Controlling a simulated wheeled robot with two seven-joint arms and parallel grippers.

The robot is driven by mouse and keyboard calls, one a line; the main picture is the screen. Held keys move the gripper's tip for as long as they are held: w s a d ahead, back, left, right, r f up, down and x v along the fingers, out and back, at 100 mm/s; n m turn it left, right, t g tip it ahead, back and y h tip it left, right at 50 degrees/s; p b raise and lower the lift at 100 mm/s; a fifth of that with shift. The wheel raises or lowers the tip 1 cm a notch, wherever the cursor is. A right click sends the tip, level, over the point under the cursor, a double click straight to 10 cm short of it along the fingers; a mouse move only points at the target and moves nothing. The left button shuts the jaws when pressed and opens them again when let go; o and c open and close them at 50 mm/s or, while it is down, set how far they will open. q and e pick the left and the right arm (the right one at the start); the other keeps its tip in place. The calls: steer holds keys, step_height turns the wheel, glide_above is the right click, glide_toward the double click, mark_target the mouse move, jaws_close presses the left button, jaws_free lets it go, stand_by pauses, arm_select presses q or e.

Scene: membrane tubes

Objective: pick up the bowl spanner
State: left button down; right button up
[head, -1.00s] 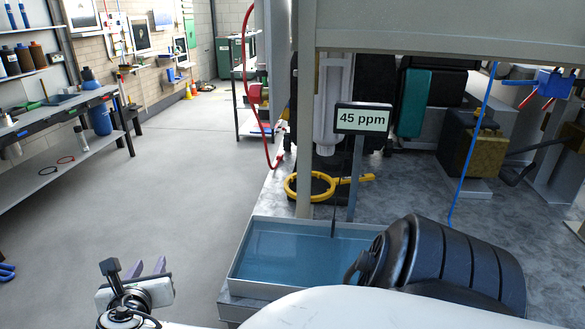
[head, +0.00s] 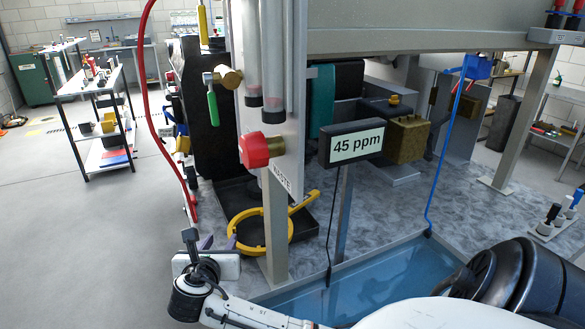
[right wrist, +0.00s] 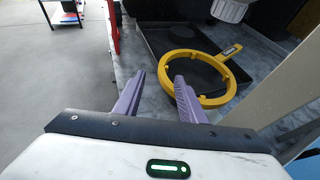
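The bowl spanner (head: 304,202) is a yellow ring with a short handle. It lies at the edge of a black tray on the grey speckled floor plate, its handle pointing right and away. A post hides part of the ring in the head view. In the right wrist view the spanner (right wrist: 214,102) lies just beyond the fingers, ahead and right. My right gripper (head: 218,242) is open and empty, its purple fingers apart, just left of the ring in the head view. The same gripper (right wrist: 159,75) fills the lower wrist view. My left gripper is not in view.
A beige post (head: 275,225) stands close to the ring. A water basin (head: 375,282) with a 45 ppm display (head: 356,142) is at the right. A red-handled valve (head: 255,150) and clear tubes hang above. A red hose (head: 160,130) runs at the left. Open floor lies left.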

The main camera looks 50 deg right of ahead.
mark_target(232, 228)
steer(key=x, duration=0.3)
steer(key=shift+d+f, duration=0.1)
steer(key=shift+d, duration=0.4)
steer(key=x, duration=0.5)
steer(key=shift+s+d+f+b, duration=0.1)
steer(key=shift+s+d+b, duration=0.05)
steer(key=shift+b, duration=0.25)
jaws_close()
